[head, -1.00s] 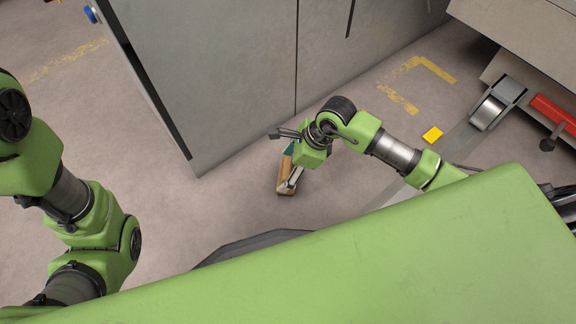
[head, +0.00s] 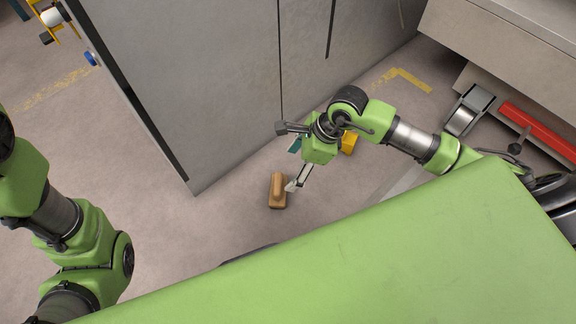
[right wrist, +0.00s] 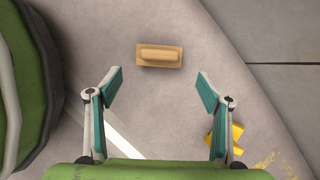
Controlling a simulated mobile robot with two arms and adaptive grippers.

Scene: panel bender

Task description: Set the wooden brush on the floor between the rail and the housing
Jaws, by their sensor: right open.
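The wooden brush (head: 277,191) lies on the floor near the lower corner of the large grey housing (head: 215,85), apart from its wall. In the right wrist view the brush (right wrist: 159,56) lies flat, handle side up, beyond my fingertips. My right gripper (head: 294,168) is open and empty, just to the right of the brush in the head view. Both spread fingers show in the right wrist view (right wrist: 159,76), with clear floor between them and the brush. My left gripper is out of the head view; only its arm shows. I cannot clearly identify the rail.
A yellow object (head: 349,143) is on the floor behind my right gripper. A metal roller (head: 467,110) and a red bar (head: 538,132) are by the machine at the right. Worn yellow markings (head: 410,79) lie near it. The floor left of the brush is clear.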

